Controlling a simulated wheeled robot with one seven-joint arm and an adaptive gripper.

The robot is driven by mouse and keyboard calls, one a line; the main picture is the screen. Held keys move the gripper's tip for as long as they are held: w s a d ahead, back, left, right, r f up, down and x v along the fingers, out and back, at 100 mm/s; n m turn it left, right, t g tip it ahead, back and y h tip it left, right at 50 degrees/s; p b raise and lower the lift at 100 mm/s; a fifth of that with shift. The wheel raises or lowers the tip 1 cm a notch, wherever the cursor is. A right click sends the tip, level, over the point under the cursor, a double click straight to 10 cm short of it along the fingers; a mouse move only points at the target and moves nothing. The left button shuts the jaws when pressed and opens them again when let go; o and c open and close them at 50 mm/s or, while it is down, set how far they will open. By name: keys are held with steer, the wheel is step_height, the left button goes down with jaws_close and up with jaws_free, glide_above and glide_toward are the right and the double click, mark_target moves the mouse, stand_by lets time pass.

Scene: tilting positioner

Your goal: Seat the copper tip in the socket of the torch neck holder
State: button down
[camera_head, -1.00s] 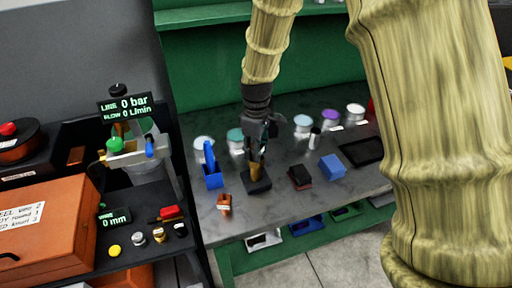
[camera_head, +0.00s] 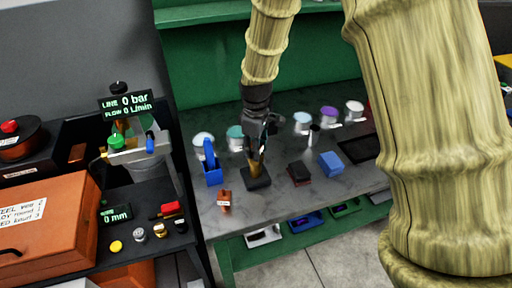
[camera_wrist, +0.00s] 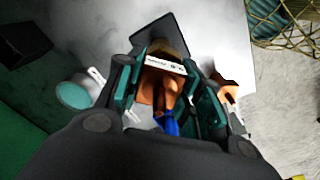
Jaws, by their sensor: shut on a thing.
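My gripper (camera_head: 262,145) points down at the workbench, directly above a small black base (camera_head: 257,180). A brown-gold piece (camera_head: 255,166) stands between the fingers and that base. I take the base and post to be the torch neck holder. In the wrist view the fingers close around a copper-orange piece (camera_wrist: 151,88), which I take to be the copper tip; a white label strip crosses its far end. The black base (camera_wrist: 178,24) lies just beyond it. The socket is hidden, and I cannot tell whether the tip touches it.
A blue holder (camera_head: 212,175) and a labelled orange block (camera_head: 224,201) stand left of the base. A dark red-brown block (camera_head: 299,173) and a blue block (camera_head: 331,163) stand right. Several cans, including a teal-topped one (camera_head: 236,138), line the back.

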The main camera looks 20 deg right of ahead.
steer(key=c, duration=1.1)
jaws_free()
steer(key=shift+s+f, duration=0.4)
steer(key=shift+f, duration=0.2)
steer(key=shift+c, duration=0.2)
steer(key=shift+o, duration=0.9)
steer(key=shift+f, duration=0.1)
steer(key=shift+w+f, duration=0.1)
steer(key=shift+w, duration=0.2)
steer(key=shift+r, duration=0.25)
steer(key=shift+r, duration=0.1)
steer(key=shift+w+r, duration=0.2)
steer(key=shift+r, duration=0.75)
step_height(320, 180, up, 11)
steer(key=b, duration=0.2)
steer(key=shift+s+r+b, duration=0.1)
steer(key=shift+r+b, duration=0.05)
steer(key=shift+b, duration=0.15)
steer(key=shift+d, duration=0.15)
